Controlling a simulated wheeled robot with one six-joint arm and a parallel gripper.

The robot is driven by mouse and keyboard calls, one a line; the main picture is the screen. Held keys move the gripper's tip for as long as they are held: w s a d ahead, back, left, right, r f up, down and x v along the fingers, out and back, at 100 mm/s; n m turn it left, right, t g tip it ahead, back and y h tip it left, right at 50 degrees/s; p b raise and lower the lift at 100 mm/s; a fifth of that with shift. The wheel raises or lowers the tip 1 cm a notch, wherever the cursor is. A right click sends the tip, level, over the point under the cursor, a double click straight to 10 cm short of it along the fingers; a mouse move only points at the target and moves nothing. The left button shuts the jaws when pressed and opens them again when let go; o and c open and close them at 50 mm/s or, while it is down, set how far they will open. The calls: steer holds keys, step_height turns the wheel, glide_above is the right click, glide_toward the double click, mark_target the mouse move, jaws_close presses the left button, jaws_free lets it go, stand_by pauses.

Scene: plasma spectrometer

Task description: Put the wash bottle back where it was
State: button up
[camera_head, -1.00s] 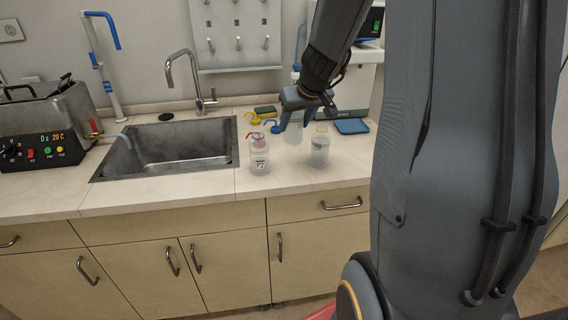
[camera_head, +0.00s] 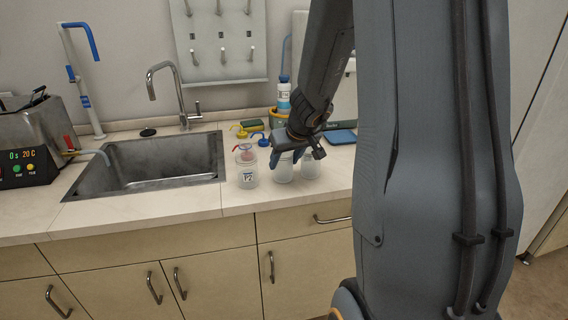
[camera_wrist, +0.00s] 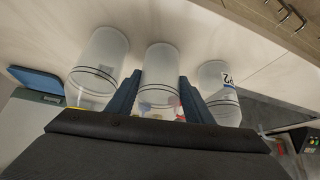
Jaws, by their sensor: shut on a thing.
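My gripper (camera_head: 284,152) is shut on a translucent white wash bottle (camera_head: 282,172), which is upright at the counter between two others. In the wrist view, my gripper (camera_wrist: 160,98) has one finger on each side of this bottle (camera_wrist: 160,62). Its top is hidden by the gripper in the head view. I cannot tell if its base touches the counter. A bottle labelled P2 (camera_head: 247,172) with a red nozzle stands just left; it also shows in the wrist view (camera_wrist: 216,88). A clear bottle (camera_head: 310,166) stands just right, also in the wrist view (camera_wrist: 98,65).
The sink (camera_head: 150,165) lies to the left. Behind the row are a yellow nozzle piece (camera_head: 241,134), a blue one (camera_head: 262,141), a sponge (camera_head: 250,125) and a blue-capped bottle (camera_head: 284,92). A blue pad (camera_head: 339,137) lies at right. Counter in front is clear.

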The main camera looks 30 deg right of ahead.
steer(key=shift+f, duration=0.1)
steer(key=o, duration=1.1)
steer(key=shift+s+r, duration=0.15)
steer(key=shift+r, duration=0.3)
steer(key=d+p+v, duration=0.1)
steer(key=p+v, duration=0.2)
steer(key=v, duration=0.8)
steer(key=s+a+f+g, duration=0.2)
steer(key=s+a+f, duration=0.1)
steer(key=s+a, duration=0.2)
steer(key=s+a+f+g, duration=0.1)
steer(key=s+a+f, duration=0.2)
steer(key=s+a, duration=0.2)
steer(key=s+a+f+n+g, duration=0.1)
steer(key=s+a+f+g, duration=0.1)
steer(key=s+a, duration=0.4)
steer(key=shift+a+f+g+y, duration=0.15)
steer(key=shift+a+f, duration=0.25)
steer(key=shift+a, duration=0.2)
steer(key=shift+a+f+g+y, duration=0.15)
steer(key=shift+a+f, duration=0.2)
steer(key=shift+a, duration=0.25)
